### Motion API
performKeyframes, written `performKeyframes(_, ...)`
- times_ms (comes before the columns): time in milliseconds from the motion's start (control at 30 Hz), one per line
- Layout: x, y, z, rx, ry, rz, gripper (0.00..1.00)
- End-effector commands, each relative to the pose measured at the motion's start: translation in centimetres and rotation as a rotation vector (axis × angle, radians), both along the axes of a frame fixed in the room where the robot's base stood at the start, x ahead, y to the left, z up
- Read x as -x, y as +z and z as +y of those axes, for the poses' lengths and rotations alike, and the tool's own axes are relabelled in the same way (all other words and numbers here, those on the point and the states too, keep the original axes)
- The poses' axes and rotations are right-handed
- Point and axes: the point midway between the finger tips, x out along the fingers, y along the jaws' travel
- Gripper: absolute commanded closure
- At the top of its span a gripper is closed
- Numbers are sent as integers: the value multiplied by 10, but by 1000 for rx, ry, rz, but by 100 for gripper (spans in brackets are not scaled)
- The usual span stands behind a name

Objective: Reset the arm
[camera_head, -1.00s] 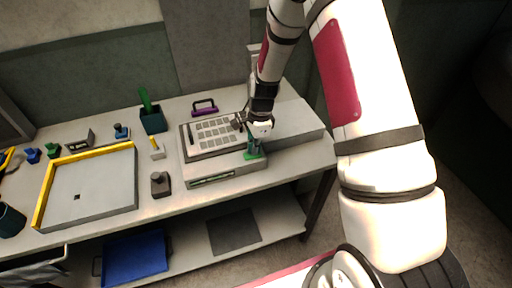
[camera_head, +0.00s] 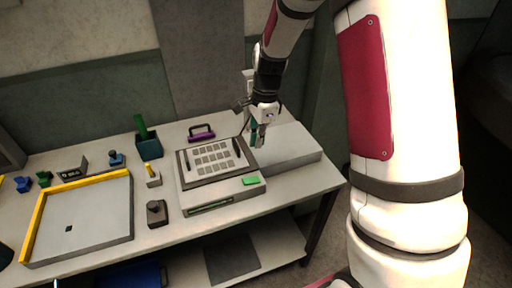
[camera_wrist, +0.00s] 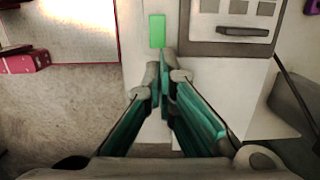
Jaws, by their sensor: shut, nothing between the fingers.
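My gripper (camera_head: 257,138) has teal fingers and is shut with nothing between them. In the head view it hangs above the right side of a grey machine, off its surface. The wrist view shows the two fingers (camera_wrist: 162,90) meeting at their tips. The machine (camera_head: 222,192) has a dark-framed panel (camera_head: 212,160) with rows of grey pads on top. A green block or button (camera_head: 250,181) lies at its front right; it also shows in the wrist view (camera_wrist: 157,31), just past the fingertips.
A yellow-edged tray (camera_head: 100,215) is at the left of the table. A dark block (camera_head: 156,213), a teal cup (camera_head: 149,147) with a green item and a purple-handled object (camera_head: 201,133) stand near the machine. A pale box (camera_head: 290,152) adjoins its right.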

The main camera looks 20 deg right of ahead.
Motion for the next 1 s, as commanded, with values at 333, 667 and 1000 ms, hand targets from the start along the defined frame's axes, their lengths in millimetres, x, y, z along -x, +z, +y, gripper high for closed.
performKeyframes(333,0,1,0,1,0,-1,100)
performKeyframes(667,8,29,3,9,89,-44,100)
performKeyframes(1000,71,136,16,89,559,-228,100)
